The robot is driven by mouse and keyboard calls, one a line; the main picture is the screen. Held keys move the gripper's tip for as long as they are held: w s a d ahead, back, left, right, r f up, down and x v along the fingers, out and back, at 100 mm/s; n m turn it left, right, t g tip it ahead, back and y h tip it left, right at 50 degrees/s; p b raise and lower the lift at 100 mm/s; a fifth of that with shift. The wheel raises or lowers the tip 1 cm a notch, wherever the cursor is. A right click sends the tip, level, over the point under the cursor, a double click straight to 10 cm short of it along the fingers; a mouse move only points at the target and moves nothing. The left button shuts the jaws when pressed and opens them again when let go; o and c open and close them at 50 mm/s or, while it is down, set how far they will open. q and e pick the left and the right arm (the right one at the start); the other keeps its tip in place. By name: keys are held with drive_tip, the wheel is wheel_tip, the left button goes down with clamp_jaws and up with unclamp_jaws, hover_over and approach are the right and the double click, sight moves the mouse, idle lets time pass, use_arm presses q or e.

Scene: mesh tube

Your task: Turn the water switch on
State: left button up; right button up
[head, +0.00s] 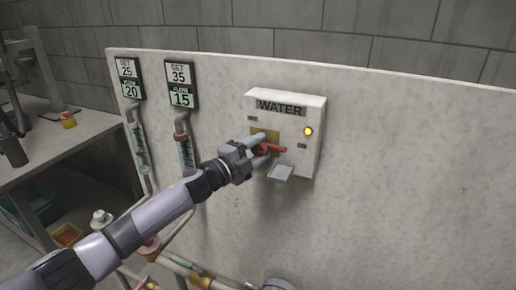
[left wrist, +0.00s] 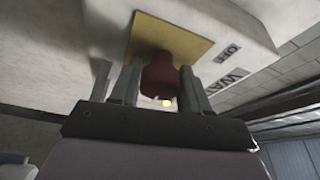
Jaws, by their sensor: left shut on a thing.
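The white water box (head: 313,150) with a "WATER" label is on the pale panel in the head view. Its red switch (head: 271,149) sits on a yellow plate (left wrist: 195,45), and its handle points to the right in the head view. My left gripper (head: 264,152) is at the switch, with its fingers on either side of the red part. In the left wrist view the red switch (left wrist: 160,74) is between the two fingers, and the gripper is shut on it. An "OFF" label (left wrist: 229,53) shows beside the yellow plate. My right gripper is not in view.
A yellow lamp (head: 308,131) glows on the box's right side. A small flap (head: 281,172) sticks out below the box. Two flow displays (head: 127,78) (head: 181,84) with pipes are on the left. The panel right of the box is clear.

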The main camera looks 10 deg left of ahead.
sight(255, 151)
use_arm(q)
drive_tip(key=o, duration=1)
drive_tip(key=shift+c, duration=0.2)
drive_tip(key=shift+s, duration=0.1)
drive_tip(key=shift+v, duration=3.5)
drive_tip(key=s+a+f+n+g+y, duration=0.1)
drive_tip(key=s+f+n+y, duration=0.3)
drive_tip(key=s+f+n, duration=0.6)
drive_tip(key=s+a+f+n+g+y, duration=0.1)
drive_tip(key=s+f+n+g+y, duration=0.3)
drive_tip(key=s+f+n, duration=0.6)
drive_tip(key=s+f, duration=0.8)
drive_tip(key=s, duration=0.4)
drive_tip(key=shift+s+a+g, duration=0.25)
drive_tip(key=shift+s+g, duration=0.05)
drive_tip(key=shift+s, duration=0.1)
